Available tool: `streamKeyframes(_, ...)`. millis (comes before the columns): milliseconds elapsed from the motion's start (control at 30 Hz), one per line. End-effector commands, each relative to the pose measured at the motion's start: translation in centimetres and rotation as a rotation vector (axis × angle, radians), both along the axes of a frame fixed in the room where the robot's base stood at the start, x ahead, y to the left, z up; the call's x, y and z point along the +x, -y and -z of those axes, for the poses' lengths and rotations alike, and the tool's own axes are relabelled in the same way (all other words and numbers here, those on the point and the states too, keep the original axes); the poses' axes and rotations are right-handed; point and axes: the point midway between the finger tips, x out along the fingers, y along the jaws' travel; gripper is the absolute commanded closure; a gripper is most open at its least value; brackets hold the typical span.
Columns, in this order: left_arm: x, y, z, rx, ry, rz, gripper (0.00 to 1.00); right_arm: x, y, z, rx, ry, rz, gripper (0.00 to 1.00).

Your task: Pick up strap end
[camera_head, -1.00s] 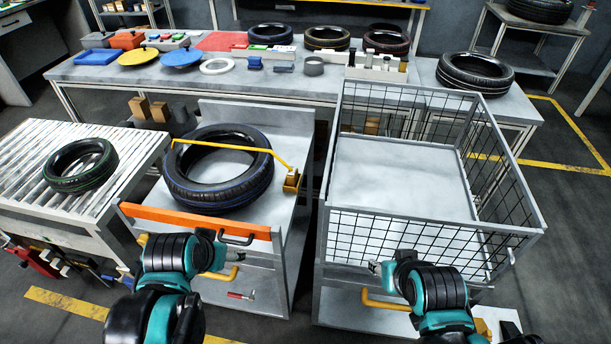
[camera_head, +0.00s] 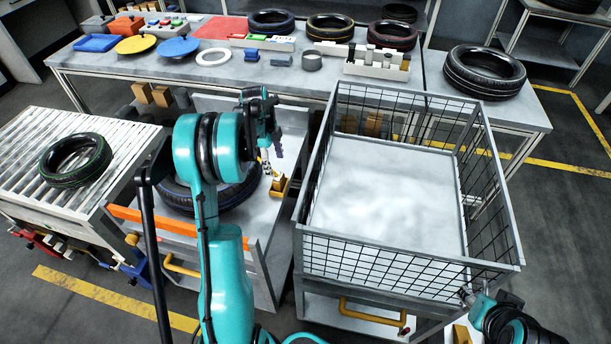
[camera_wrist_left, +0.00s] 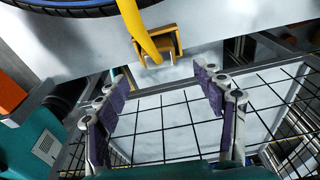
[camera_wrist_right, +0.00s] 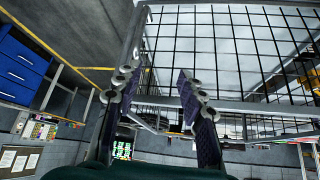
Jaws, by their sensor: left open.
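The yellow strap (camera_wrist_left: 138,28) runs over the dark tyre (camera_head: 240,193) on the cart and comes down to a yellow, block-like strap end (camera_head: 280,187). The strap end also shows in the left wrist view (camera_wrist_left: 166,44). My left gripper (camera_head: 271,157) is above the cart, close to the strap end. In the left wrist view its jaws (camera_wrist_left: 162,80) are open and empty, with the strap end just beyond the fingertips. My left arm hides much of the tyre and strap in the head view. My right gripper (camera_head: 466,296) is open and empty (camera_wrist_right: 157,90) by the cage's front right corner.
The wire-mesh cage (camera_head: 410,262) stands right of the cart, its floor empty. The cart has an orange front bar (camera_head: 140,218). A green-marked tyre (camera_head: 75,160) lies on the roller conveyor (camera_head: 30,135) at left. The back table (camera_head: 130,70) holds tyres and parts.

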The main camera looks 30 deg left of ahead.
Motion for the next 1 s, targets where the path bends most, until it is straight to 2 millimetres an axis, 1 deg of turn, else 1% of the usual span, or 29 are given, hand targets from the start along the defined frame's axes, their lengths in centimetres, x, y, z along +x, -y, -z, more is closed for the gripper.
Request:
streamKeyframes(33,0.0,-0.4,0.4,-0.005,-0.002,0.013,0.31,0.0,0.0,-0.1,0.000,0.000,0.000,0.60)
streamKeyframes(100,0.0,-0.5,1.1,-0.007,-0.004,0.023,0.31,0.0,0.0,0.1,0.000,0.000,0.000,0.60)
streamKeyframes(300,0.0,-0.2,3.4,-0.007,-0.004,0.026,0.31,0.0,0.0,1.1,0.000,0.000,0.000,0.60)
streamKeyframes(433,-0.1,-0.1,4.5,-0.006,-0.003,0.025,0.31,0.0,0.0,1.7,0.000,0.000,0.000,0.60)
streamKeyframes(567,-0.3,0.0,6.7,-0.006,-0.003,0.025,0.31,0.0,0.0,3.1,0.000,0.000,0.000,0.60)
streamKeyframes(667,-0.2,0.3,8.0,-0.006,-0.003,0.025,0.31,0.0,0.0,3.6,0.000,0.000,0.000,0.60)
streamKeyframes(733,-0.2,0.3,8.4,-0.006,-0.003,0.025,0.31,0.0,0.0,3.7,0.000,0.000,0.000,0.60)
streamKeyframes(933,-0.2,0.4,8.3,-0.006,-0.003,0.025,0.31,0.0,0.0,3.6,0.000,0.000,0.000,0.60)
streamKeyframes(967,-0.2,0.4,8.3,-0.006,-0.003,0.024,0.39,0.0,0.0,3.6,0.000,0.000,0.000,0.60)
streamKeyframes(1000,-0.2,0.3,8.3,-0.006,-0.003,0.024,0.49,0.0,0.0,3.6,0.000,0.000,0.000,0.60)
